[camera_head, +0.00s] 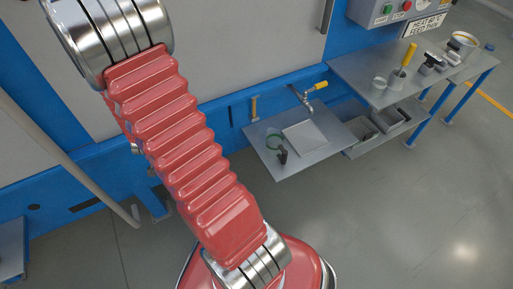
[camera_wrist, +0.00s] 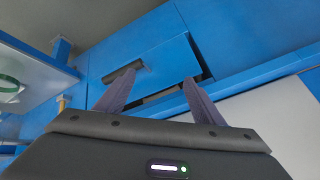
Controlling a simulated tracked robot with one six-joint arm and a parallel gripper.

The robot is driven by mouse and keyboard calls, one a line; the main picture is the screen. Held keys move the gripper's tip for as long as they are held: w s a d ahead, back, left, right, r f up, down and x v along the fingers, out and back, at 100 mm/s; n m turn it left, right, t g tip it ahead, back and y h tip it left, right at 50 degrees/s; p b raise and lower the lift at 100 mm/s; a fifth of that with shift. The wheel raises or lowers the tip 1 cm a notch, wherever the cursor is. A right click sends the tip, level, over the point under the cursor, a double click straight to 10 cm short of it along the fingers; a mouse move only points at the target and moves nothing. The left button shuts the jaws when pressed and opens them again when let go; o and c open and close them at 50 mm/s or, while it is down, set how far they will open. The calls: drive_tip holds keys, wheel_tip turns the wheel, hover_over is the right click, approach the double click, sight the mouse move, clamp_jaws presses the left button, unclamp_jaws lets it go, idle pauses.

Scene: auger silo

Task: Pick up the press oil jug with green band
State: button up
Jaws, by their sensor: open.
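A pale object with a green band, seemingly the press oil jug (camera_head: 274,142), stands at the left side of a small grey shelf (camera_head: 264,162) in the head view. A small dark part shows beside it. In the wrist view a pale shape with a green band (camera_wrist: 8,84), likely the same jug, is cut off by the left edge. My gripper (camera_wrist: 158,78) is open, with nothing between its two fingers. It faces blue panelling, with the jug off to its left. My gripper does not show in the head view.
A tap with a yellow handle (camera_head: 320,85) is on the blue wall above a pale square plate (camera_head: 305,137). A grey bench (camera_head: 350,68) at right holds several containers and tools, with grey bins (camera_head: 388,119) below. The floor (camera_head: 420,200) at lower right is clear.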

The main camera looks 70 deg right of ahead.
drive_tip(key=s+d+f+m+g+h, duration=0.2)
drive_tip(key=s+d+f, duration=0.3)
drive_tip(key=d, duration=0.1)
drive_tip(key=m+g+h, duration=0.5)
drive_tip(key=g, duration=0.3)
approach(269, 147)
drive_tip(key=shift+w+a+r, duration=0.2)
drive_tip(key=shift+a+r, duration=0.05)
drive_tip(key=shift+a, duration=0.2)
drive_tip(key=shift+d, duration=0.1)
drive_tip(key=x, duration=0.8)
drive_tip(key=shift+s+d+f, duration=0.1)
drive_tip(key=shift+d, duration=0.05)
